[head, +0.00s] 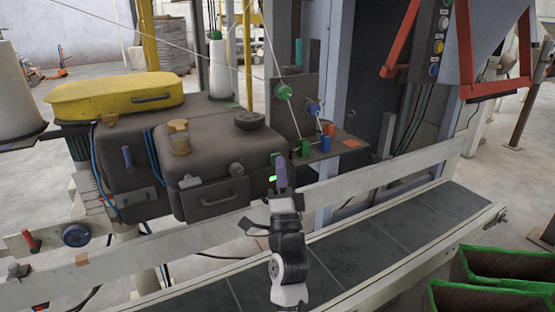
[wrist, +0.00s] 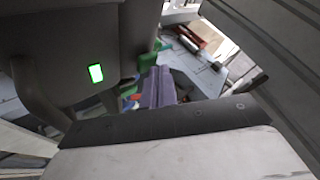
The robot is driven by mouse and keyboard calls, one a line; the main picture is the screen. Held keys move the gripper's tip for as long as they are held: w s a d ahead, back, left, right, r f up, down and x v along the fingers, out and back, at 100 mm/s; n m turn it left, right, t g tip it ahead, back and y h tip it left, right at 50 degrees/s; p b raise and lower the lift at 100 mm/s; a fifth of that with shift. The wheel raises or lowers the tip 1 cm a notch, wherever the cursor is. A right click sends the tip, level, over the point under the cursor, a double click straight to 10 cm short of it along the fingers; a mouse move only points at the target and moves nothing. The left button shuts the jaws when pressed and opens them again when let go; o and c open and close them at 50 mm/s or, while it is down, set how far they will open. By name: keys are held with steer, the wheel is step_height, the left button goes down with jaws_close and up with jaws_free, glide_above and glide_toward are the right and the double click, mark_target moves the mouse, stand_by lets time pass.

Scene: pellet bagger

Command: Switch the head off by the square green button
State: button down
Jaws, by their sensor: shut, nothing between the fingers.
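The square green button (head: 272,179) is lit and sits on the right end of the dark brown machine head (head: 212,175). In the wrist view the button (wrist: 96,73) glows on the dark housing, left of my fingers. My gripper (head: 280,163) is shut and empty, with its purple fingers upright just right of the button in the head view. In the wrist view my gripper (wrist: 158,72) points past the housing's edge. The fingers look apart from the button; the exact gap is hard to tell.
Green and blue guides (head: 304,148) with threads stand on a bracket right of the head. A pale rail (head: 400,172) and dark conveyor (head: 370,248) run below. A yellow cover (head: 115,95) and thread cone (head: 217,70) are at the left. A control panel (head: 437,45) with several buttons hangs at upper right.

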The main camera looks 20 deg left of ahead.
steer(key=shift+w+a, duration=0.2)
stand_by(0.3)
steer(key=shift+s+d, duration=0.6)
steer(key=shift+d, duration=0.15)
steer(key=shift+s+d+b, duration=0.45)
steer(key=shift+s+d, duration=0.5)
steer(key=shift+d, duration=0.25)
steer(key=shift+s+d+b, duration=0.4)
steer(key=shift+s+d, duration=0.5)
steer(key=shift+d, duration=0.25)
